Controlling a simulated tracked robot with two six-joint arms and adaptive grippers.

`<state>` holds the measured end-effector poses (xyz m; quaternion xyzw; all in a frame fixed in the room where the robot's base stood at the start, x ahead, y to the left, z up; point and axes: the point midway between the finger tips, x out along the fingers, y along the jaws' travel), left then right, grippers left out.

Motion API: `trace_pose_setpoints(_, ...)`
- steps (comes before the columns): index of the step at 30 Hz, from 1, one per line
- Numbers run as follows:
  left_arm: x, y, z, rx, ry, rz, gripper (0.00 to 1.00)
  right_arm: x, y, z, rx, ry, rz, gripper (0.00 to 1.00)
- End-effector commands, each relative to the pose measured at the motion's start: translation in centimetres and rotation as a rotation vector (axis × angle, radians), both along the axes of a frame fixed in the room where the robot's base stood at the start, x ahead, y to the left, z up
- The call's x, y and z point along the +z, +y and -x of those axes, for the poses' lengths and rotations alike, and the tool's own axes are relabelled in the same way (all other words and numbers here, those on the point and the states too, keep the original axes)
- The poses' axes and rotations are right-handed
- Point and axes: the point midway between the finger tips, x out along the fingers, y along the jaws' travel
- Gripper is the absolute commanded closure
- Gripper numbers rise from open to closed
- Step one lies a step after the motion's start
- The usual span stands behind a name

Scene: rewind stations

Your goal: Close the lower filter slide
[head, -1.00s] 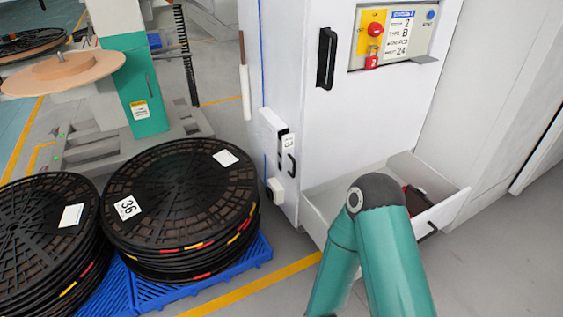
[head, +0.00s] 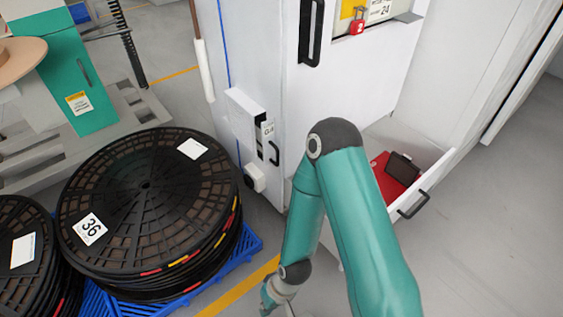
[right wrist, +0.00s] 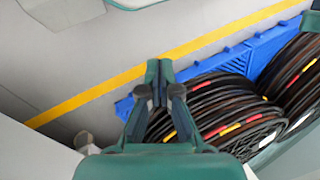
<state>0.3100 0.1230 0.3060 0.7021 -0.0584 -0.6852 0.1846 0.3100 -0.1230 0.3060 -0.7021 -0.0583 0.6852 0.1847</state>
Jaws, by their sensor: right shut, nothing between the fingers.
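The white filter housing (head: 243,122) is fixed to the left side of the white cabinet in the head view. A narrow labelled slide front (head: 268,132) shows at its right edge, and a black handle (head: 274,153) sits lower, to the right of the housing. Its slots are too small to tell exactly how far each slide is out. My right gripper (right wrist: 159,70) is shut and empty in the right wrist view, over the floor near the yellow line. My left gripper is not in view.
An open drawer (head: 432,178) holding red and dark items juts from the cabinet's bottom, partly behind my right arm. Stacked black reels (head: 150,205) stand on a blue pallet (head: 250,243) at left. A small white box (head: 254,178) sits below the housing.

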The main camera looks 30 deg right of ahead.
Motion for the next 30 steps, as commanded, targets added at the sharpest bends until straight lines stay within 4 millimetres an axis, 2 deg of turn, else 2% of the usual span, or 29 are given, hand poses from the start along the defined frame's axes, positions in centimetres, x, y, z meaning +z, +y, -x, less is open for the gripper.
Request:
trace_pose_setpoints(4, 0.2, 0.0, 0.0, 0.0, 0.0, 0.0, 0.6, 0.3, -0.4, -0.5, -0.032, -0.016, 0.0, 1.0)
trace_pose_setpoints(8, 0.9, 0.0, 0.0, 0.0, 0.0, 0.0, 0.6, 1.4, -2.6, -3.4, -0.211, -0.103, -0.006, 1.0)
trace_pose_setpoints(11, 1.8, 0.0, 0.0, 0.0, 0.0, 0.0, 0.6, 3.6, -5.9, -7.0, -0.46, -0.228, -0.041, 1.0)
trace_pose_setpoints(14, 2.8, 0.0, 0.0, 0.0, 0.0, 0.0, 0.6, 7.0, -10.3, -10.6, -0.749, -0.384, -0.124, 1.0)
trace_pose_setpoints(18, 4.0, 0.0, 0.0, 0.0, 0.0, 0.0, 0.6, 12.9, -16.6, -13.7, -1.103, -0.598, -0.309, 1.0)
trace_pose_setpoints(21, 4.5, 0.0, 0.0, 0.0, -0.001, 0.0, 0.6, 16.6, -20.0, -14.4, -1.27, -0.715, -0.445, 1.0)
trace_pose_setpoints(24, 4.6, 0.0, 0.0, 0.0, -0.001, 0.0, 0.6, 18.9, -22.0, -14.6, -1.358, -0.785, -0.543, 1.0)
trace_pose_setpoints(27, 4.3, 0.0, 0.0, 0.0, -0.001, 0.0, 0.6, 19.6, -22.8, -14.9, -1.391, -0.814, -0.59, 1.0)
trace_pose_setpoints(30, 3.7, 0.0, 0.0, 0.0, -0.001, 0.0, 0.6, 19.3, -22.9, -15.8, -1.393, -0.818, -0.598, 1.0)
